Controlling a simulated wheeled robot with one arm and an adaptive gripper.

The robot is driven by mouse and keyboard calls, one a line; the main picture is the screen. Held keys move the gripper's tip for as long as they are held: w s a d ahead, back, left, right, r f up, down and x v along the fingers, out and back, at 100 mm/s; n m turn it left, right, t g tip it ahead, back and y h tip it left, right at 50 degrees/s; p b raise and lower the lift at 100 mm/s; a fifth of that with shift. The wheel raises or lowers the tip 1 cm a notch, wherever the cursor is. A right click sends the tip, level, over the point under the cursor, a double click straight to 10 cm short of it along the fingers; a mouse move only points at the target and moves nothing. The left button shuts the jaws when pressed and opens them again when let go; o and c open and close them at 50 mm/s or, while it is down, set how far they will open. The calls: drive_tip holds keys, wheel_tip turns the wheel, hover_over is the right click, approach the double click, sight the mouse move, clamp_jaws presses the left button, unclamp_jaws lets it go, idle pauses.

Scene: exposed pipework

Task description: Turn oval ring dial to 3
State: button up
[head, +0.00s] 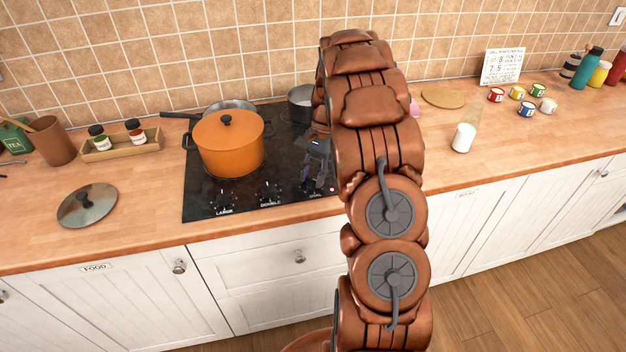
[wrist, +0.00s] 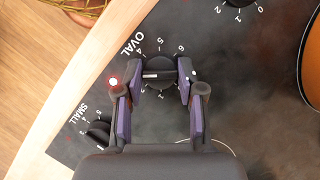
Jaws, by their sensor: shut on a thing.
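The oval ring dial (wrist: 160,72) is a black knob on the dark hob, beside the white word OVAL in the wrist view. White numbers ring it. A white line crosses its top and lies level in the picture. A finger covers part of the scale on the left, so I cannot tell which number it marks. My gripper (wrist: 157,80) is shut on this dial, one finger on each side. In the head view my gripper (head: 317,152) is over the right part of the hob, and my arm hides much there.
The black hob (head: 225,193) carries an orange pot (head: 228,145) and grey pans behind. The small ring dial (wrist: 98,131) is near the gripper in the wrist view. A pan lid (head: 88,205) lies left of the hob. A glass bottle (head: 464,137) stands to the right.

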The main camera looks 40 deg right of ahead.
drive_tip(key=o, duration=1.1)
drive_tip(key=shift+o, duration=0.2)
drive_tip(key=shift+r, duration=0.1)
drive_tip(key=v, duration=1.1)
drive_tip(key=shift+d+r, duration=0.2)
drive_tip(key=shift+r, duration=0.1)
drive_tip(key=shift+w, duration=0.1)
